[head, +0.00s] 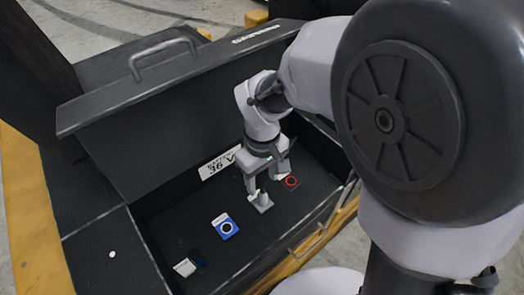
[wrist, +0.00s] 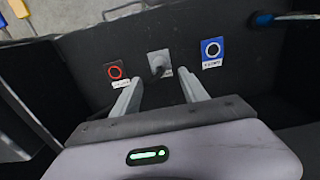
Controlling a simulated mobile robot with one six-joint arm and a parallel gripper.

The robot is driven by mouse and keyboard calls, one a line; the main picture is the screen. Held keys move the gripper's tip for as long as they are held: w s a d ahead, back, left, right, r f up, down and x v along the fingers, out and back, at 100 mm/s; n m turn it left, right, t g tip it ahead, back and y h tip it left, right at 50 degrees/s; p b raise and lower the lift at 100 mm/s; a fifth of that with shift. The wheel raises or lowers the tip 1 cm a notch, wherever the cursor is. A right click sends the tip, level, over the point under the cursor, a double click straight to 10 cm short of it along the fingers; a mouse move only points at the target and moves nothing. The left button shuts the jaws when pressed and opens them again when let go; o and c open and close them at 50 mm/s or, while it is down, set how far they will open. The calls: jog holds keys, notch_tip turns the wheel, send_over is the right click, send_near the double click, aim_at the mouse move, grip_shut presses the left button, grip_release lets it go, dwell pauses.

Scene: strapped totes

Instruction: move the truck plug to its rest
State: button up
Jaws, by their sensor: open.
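A grey plug-like post (head: 264,199) stands on a small grey plate on the floor of the open black box. It also shows in the wrist view (wrist: 158,66), beyond the fingertips; no readable label confirms it as the truck plug. My gripper (head: 267,183) points down into the box close to the post. In the wrist view my gripper (wrist: 158,84) has its two fingers apart, with no object clearly between them. A blue plate with a ring (head: 226,227) and a red ring marker (head: 291,182) lie on either side of the post. I cannot tell which spot is the rest.
The box's raised lid (head: 180,110) stands behind my arm. A white label (head: 184,267) lies beside a dark round spot at the near left of the box floor. The box's front wall (head: 290,240) has a handle. Bare floor lies between the blue plate and the label.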

notch_tip(320, 180, up, 8)
jog(key=p, duration=0.2)
jog(key=shift+r, duration=0.25)
